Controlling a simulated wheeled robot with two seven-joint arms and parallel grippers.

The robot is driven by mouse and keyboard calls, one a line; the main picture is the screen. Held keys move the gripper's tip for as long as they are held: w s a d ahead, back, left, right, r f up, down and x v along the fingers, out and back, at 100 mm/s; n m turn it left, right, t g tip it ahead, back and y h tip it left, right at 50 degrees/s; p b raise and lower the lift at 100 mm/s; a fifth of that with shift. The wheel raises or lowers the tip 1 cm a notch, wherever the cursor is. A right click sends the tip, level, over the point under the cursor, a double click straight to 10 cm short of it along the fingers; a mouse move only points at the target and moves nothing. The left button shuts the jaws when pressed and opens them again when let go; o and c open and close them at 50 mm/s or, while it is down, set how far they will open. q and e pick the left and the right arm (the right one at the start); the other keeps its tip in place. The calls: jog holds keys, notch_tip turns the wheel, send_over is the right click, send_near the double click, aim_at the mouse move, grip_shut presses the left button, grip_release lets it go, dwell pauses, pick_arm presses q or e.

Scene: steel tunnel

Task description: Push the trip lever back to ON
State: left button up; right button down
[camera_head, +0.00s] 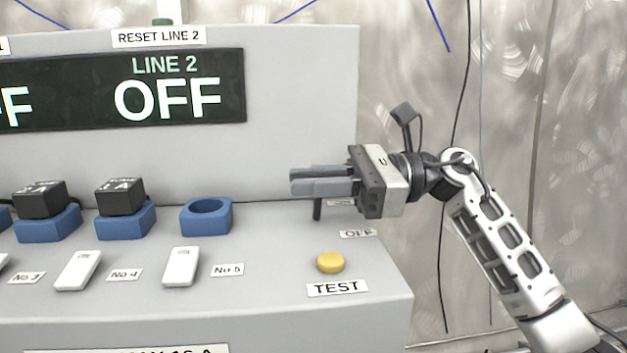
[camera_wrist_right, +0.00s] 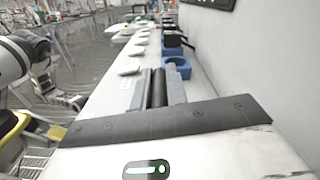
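The trip lever (camera_head: 317,209) is a dark upright bar on the right end of the grey panel's ledge. Its upper part is hidden behind the fingers of my right gripper (camera_head: 321,182), which reach in from the right, pointing left. In the right wrist view, the dark lever (camera_wrist_right: 158,88) fills the gap between the fingers, with one on each side. An OFF label (camera_head: 357,234) lies on the ledge in front of the lever. Another label (camera_head: 341,202) behind it is mostly hidden by the gripper. The display (camera_head: 170,95) reads LINE 2 OFF. My left gripper does not show.
A yellow TEST button (camera_head: 330,262) is in front of the lever. To the left are an empty blue socket (camera_head: 206,217), blue sockets with black plugs (camera_head: 121,197) and white rockers (camera_head: 181,266). A grey upright wall (camera_head: 300,110) stands behind the ledge.

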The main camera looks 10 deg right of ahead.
jog(key=shift+w+r+m+p, duration=0.15)
jog(key=shift+r+m+p, duration=0.15)
jog(key=shift+p, duration=0.2)
jog(key=w+m+p, duration=0.1)
jog(key=m+p, duration=0.1)
jog(key=p, duration=0.1)
jog(key=shift+w+r+m, duration=0.3)
jog(key=shift+w+r, duration=0.05)
jog(key=shift+w, duration=0.05)
jog(key=shift+w+f+m+p, duration=0.2)
jog(key=shift+w+m+p, duration=0.4)
jog(key=shift+m, duration=0.5)
jog(key=shift+w+f, duration=0.1)
jog(key=shift+f, duration=0.05)
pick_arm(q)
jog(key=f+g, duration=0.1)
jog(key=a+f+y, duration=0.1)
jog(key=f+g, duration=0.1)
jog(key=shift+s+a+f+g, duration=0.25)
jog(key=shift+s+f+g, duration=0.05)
pick_arm(e)
jog(key=c, duration=1.4)
grip_release()
